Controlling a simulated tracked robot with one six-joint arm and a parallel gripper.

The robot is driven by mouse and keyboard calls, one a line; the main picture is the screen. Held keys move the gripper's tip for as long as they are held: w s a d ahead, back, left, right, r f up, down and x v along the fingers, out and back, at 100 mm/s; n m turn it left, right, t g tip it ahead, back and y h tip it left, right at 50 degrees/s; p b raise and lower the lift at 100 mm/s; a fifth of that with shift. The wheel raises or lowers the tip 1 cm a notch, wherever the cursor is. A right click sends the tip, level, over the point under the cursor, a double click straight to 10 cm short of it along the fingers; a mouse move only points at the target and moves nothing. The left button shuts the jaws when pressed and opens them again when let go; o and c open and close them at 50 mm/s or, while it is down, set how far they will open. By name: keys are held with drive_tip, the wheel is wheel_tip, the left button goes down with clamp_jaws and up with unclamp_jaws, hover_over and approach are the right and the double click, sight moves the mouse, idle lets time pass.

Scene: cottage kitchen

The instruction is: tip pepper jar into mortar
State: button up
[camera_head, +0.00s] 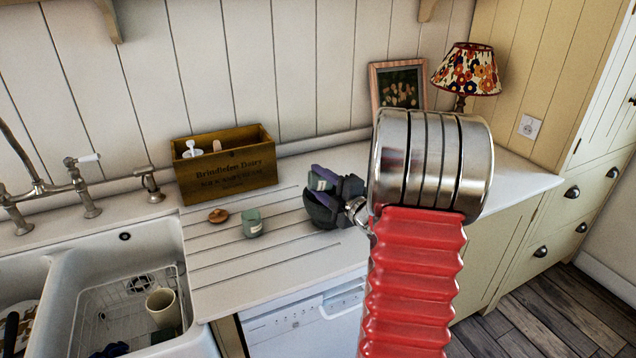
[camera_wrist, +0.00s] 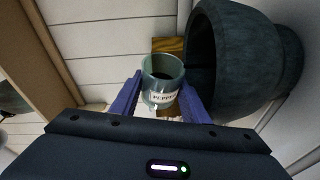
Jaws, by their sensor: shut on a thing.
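The pepper jar, a small pale green jar labelled PEPPER, (camera_wrist: 163,97) is between the purple fingers of my gripper (camera_wrist: 155,100) in the wrist view, which are shut on it. Its mouth is open and its inside looks dark. The dark stone mortar (camera_wrist: 245,60) lies sideways in that rolled view, its mouth facing left, just beside the jar. In the head view the mortar (camera_head: 318,212) stands on the counter, with my gripper (camera_head: 322,176) and the jar (camera_head: 317,184) above it. The jar looks tipped well over relative to the mortar. I cannot see any pepper falling.
A second green jar (camera_head: 252,224) and a round wooden lid (camera_head: 218,215) stand left of the mortar on the white counter (camera_head: 215,285). A wooden box (camera_head: 226,170) is behind them. The sink (camera_head: 40,285) is at left. A lamp (camera_head: 467,75) and picture frame (camera_head: 398,85) stand behind my arm.

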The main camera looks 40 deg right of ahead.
drive_tip(key=shift+r+n+g, duration=0.4)
drive_tip(key=shift+r+n, duration=0.1)
drive_tip(key=shift+n, duration=0.5)
drive_tip(key=shift+r+n+g+h, duration=0.15)
drive_tip(key=shift+n+g+h, duration=0.15)
drive_tip(key=shift+n+g, duration=0.45)
